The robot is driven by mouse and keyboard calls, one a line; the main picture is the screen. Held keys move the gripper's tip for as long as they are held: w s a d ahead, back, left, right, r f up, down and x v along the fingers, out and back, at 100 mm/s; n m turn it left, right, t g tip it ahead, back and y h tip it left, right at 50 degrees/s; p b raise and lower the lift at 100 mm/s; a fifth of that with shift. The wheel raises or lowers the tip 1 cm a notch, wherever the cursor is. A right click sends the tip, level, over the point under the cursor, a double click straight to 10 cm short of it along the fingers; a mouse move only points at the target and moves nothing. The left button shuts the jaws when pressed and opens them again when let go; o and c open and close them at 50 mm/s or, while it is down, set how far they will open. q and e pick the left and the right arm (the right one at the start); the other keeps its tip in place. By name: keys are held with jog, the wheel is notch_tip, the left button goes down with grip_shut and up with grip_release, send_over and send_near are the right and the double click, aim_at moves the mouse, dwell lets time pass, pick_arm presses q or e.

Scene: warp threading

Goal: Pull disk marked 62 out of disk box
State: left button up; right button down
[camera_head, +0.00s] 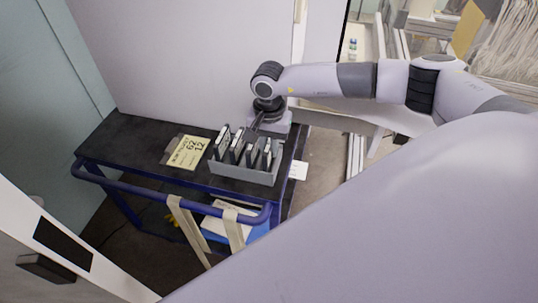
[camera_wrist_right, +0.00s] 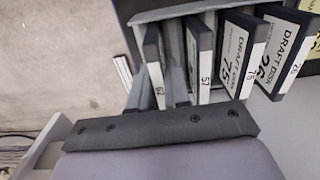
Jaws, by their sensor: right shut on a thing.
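The disk marked 62 (camera_wrist_right: 154,60) is dark with a white edge label, at the left end of the row in the right wrist view. My right gripper (camera_wrist_right: 157,92) is shut on it, one finger on each side. The grey disk box (camera_head: 240,175) stands on the black cart top in the head view and holds several upright disks. My right gripper (camera_head: 258,127) shows there above the far side of the box. How deep disk 62 sits in the box cannot be told. My left gripper is not in view.
A yellow card (camera_head: 186,152) reading 62 and 12 lies left of the box. The cart's blue rail (camera_head: 150,190) runs along the front. The cart top's left part is clear.

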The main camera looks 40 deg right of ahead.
jog(key=shift+r+p, duration=1.5)
jog(key=shift+r, duration=0.95)
jog(key=shift+r+p, duration=0.55)
jog(key=shift+r, duration=0.8)
